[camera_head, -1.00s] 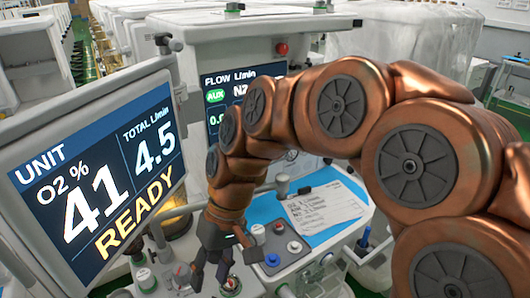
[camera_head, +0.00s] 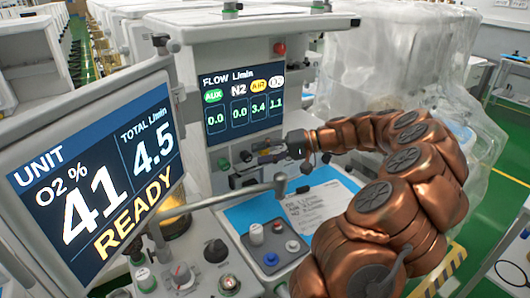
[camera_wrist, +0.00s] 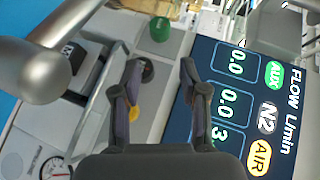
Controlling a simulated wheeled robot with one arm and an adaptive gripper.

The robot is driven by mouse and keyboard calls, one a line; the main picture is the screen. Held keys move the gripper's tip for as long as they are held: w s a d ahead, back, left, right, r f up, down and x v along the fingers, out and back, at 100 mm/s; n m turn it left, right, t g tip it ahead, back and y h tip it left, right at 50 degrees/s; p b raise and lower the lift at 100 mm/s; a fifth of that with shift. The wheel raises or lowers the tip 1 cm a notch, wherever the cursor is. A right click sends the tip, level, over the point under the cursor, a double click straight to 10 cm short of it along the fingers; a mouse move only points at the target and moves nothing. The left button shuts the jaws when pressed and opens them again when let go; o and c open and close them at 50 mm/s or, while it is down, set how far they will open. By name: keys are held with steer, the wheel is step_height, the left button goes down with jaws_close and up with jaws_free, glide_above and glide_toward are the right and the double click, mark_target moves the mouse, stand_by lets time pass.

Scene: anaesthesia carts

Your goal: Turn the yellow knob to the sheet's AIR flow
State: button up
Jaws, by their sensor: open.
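The yellow knob (camera_wrist: 133,113) shows as a small yellow patch in the wrist view, partly hidden by the left finger. In the head view my gripper mostly covers it. My gripper (camera_wrist: 159,66) is open and empty, in front of the knob row; it also shows in the head view (camera_head: 250,164). A black knob (camera_wrist: 147,69) lies between its fingertips, with the yellow one closer to the palm. The flow display (camera_head: 243,104) reads AUX 0.0, N2 0.0, AIR 3.4 and 1.1 in the last column. The sheet (camera_head: 312,207) lies on the blue worktop, its print too small to read surely.
A green knob (camera_head: 224,164) is left of the black one. A grey jointed bar (camera_head: 235,196) crosses before the panel. The monitor (camera_head: 95,165) stands at left, reading O2 41 and total 4.5. Buttons (camera_head: 272,240) sit on the worktop below.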

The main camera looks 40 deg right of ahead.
mark_target(267, 152)
steer(key=s+d+f+m+t+h, duration=0.1)
steer(key=d+f+m+t+h, duration=0.15)
steer(key=d, duration=0.65)
steer(key=shift+n+y, duration=0.25)
steer(key=shift+y, duration=0.4)
steer(key=x, duration=0.2)
steer(key=p+x, duration=0.1)
steer(key=x, duration=0.1)
steer(key=p+x, duration=0.1)
steer(key=x, duration=0.1)
steer(key=shift+a+r, duration=0.2)
steer(key=shift+r, duration=0.1)
steer(key=shift+x, duration=0.85)
steer(key=shift+f, duration=0.15)
jaws_close()
